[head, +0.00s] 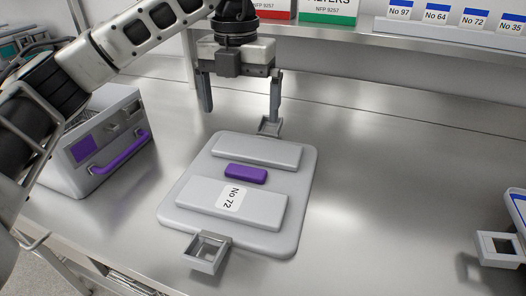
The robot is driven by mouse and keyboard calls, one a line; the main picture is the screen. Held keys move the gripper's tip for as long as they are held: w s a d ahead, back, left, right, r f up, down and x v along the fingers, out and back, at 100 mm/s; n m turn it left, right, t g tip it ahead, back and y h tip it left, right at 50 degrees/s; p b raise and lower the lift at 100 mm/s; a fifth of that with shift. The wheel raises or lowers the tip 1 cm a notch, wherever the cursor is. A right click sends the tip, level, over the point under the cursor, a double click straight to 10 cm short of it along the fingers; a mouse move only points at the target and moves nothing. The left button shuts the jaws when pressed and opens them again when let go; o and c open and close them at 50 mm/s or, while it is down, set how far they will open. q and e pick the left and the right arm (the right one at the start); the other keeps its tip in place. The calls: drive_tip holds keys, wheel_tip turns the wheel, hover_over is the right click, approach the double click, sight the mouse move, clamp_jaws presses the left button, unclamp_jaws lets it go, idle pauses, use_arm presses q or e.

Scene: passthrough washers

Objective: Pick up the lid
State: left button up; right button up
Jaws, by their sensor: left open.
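The lid (192,211) is a grey rounded plate lying flat on the metal bench, with two raised bars, a purple block (246,174) in the middle and a "No 72" label. A square open loop sticks out at its near end and another at its far end. My left gripper (239,108) hangs fingers down above and behind the lid's far end. Its two fingers are wide apart with nothing between them. The right fingertip is close to the far loop (269,126); I cannot tell whether they touch. My right gripper is not in view.
A grey box with a purple handle (120,152) stands on the bench left of the lid. At the right edge is part of another object with a square loop (499,249). A shelf (440,38) with number cards runs along the back. The bench right of the lid is clear.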

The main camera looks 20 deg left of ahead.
use_arm(q)
hover_over(244, 174)
drive_tip(key=f, duration=0.9)
drive_tip(key=shift+s+f+p, duration=0.2)
drive_tip(key=shift+f+p, duration=0.05)
drive_tip(key=shift+p, duration=0.05)
drive_tip(key=shift+f, duration=0.9)
wheel_tip(244, 174, down, 4)
drive_tip(key=shift+r+p, duration=0.2)
drive_tip(key=shift+p, duration=0.35)
drive_tip(key=shift+w+f, duration=0.1)
drive_tip(key=shift+f, duration=0.25)
drive_tip(key=c, duration=1.2)
drive_tip(key=shift+r, duration=0.1)
drive_tip(key=shift+c, duration=1.3)
use_arm(e)
drive_tip(key=shift+s+d+r, duration=0.1)
drive_tip(key=shift+s+r, duration=0.1)
drive_tip(key=shift+r, duration=0.05)
